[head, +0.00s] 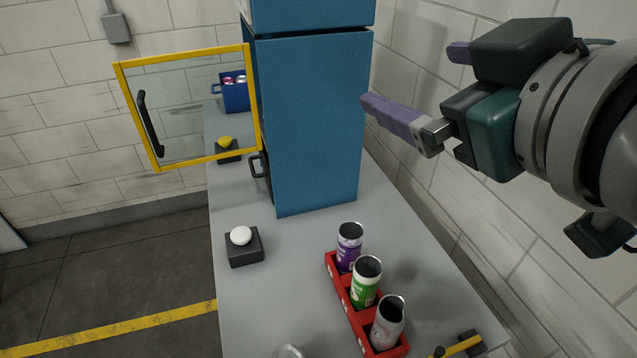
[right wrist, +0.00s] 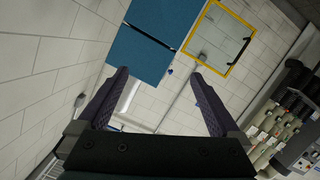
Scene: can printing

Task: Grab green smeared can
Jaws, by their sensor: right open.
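A green and white can (head: 365,282) stands in the middle compartment of a red holder (head: 341,285) on the grey table. A purple can (head: 349,246) stands in the compartment behind it, and a silver-white can (head: 388,322) leans in the front one. Whether the green can is smeared is too small to tell. My right gripper (head: 412,82) is open and empty, raised well above the table to the right of the blue machine. In the right wrist view its two purple fingers (right wrist: 162,98) are spread with nothing between them. My left gripper is not in view.
A blue machine (head: 318,120) with an open yellow-framed glass door (head: 190,105) stands at the table's back. A white button (head: 241,236) sits on a black box at left. A yellow-black tool (head: 458,345) lies at front right. The brick wall is close on the right.

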